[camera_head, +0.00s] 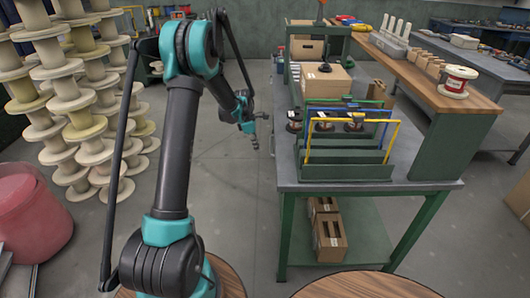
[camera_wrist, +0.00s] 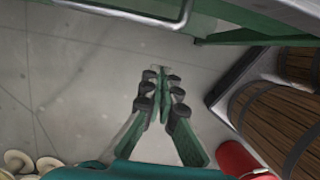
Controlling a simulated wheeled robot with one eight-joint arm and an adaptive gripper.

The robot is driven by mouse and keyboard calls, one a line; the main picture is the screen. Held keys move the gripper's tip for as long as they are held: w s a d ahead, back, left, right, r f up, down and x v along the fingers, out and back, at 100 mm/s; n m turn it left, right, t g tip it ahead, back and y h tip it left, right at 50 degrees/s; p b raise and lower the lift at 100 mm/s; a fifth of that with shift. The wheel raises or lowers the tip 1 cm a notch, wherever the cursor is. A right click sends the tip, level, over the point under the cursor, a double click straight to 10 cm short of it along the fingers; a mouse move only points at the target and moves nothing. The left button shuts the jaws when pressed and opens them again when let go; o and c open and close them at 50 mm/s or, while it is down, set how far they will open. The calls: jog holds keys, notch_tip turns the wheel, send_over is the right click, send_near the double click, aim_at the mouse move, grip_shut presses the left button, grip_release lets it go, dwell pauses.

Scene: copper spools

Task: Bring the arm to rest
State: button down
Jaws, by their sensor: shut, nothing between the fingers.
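My gripper (camera_head: 254,140) hangs from my raised arm over the open floor, to the left of the green workbench (camera_head: 430,150). In the head view it is small and apart from the bench. In the wrist view my gripper (camera_wrist: 161,72) points at the grey floor with its fingertips together and nothing between them.
Stacks of wooden spools (camera_head: 75,100) and a pink tub (camera_head: 32,215) stand at the left. The bench carries a cardboard box (camera_head: 325,80), a rack with blue and yellow frames and a red-white spool (camera_head: 457,82). Grey floor (camera_head: 235,185) lies clear between them.

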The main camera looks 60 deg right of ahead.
jog(key=d+v, duration=0.1)
jog(key=v, duration=0.6)
jog(key=shift+w+a, duration=0.15)
jog(key=shift+a, duration=0.4)
jog(key=shift+r, duration=0.1)
jog(key=w+a+r+m+t+h, duration=0.1)
jog(key=w+a+r, duration=0.2)
jog(key=w+a, duration=0.75)
jog(key=w+a+r+m+t, duration=0.15)
jog(key=w+a, duration=0.55)
jog(key=a, duration=0.7)
jog(key=w+a+r+t, duration=0.1)
jog(key=w+a+t, duration=0.1)
jog(key=a, duration=1.8)
jog(key=s+a+f+m+t+y, duration=0.1)
jog(key=s+a, duration=0.3)
jog(key=a, duration=0.6)
jog(key=s+a+f+m+t+y, duration=0.1)
jog(key=s+a, duration=0.4)
jog(key=a, duration=0.5)
jog(key=shift+s+f+m, duration=0.25)
jog(key=shift+f+m, duration=0.3)
jog(key=shift+f, duration=0.35)
jog(key=shift+s, duration=0.1)
